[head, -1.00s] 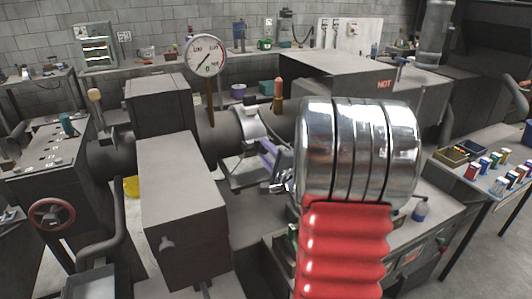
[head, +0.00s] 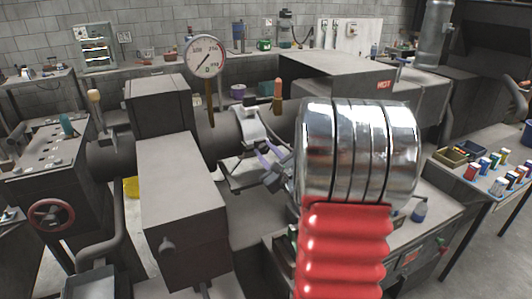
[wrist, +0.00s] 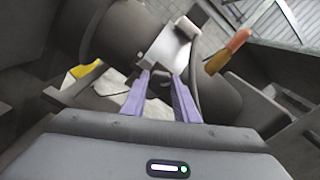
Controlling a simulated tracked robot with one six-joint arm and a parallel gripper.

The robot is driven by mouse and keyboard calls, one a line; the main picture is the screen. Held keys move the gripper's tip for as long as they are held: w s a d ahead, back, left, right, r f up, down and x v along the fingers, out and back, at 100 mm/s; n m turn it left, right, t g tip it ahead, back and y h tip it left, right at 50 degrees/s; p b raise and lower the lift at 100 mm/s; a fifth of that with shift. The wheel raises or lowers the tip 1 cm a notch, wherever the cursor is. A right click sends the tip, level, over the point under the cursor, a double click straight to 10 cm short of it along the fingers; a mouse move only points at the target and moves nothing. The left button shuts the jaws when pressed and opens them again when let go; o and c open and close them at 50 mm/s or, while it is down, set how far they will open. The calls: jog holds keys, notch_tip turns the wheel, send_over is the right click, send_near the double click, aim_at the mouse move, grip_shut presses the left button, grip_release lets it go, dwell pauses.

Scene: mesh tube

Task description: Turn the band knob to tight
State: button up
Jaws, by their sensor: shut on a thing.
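A pale metal band (head: 245,122) is wrapped around the dark tube (head: 213,138) at the middle of the head view. It also shows in the wrist view (wrist: 165,48), above my fingers. My gripper (wrist: 161,80) has its two purple fingers shut on the dark band knob (wrist: 160,85) just below the band. The knob is mostly hidden between the fingers, so its setting cannot be read. In the head view my gripper (head: 266,152) is at the band's lower right, partly covered by my own arm.
A round dial gauge (head: 206,57) stands on a post behind the tube. An orange-tipped handle (head: 278,88) rises right of the band. A grey box (head: 180,185) stands close at front left. A box marked HOT (head: 340,72) is behind my arm.

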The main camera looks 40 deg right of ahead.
jog(key=shift+s+f+m, duration=0.1)
jog(key=shift+f+m, duration=0.2)
jog(key=shift+f, duration=0.1)
jog(key=o, duration=1.1)
jog(key=shift+r, duration=0.25)
jog(key=shift+c, duration=0.2)
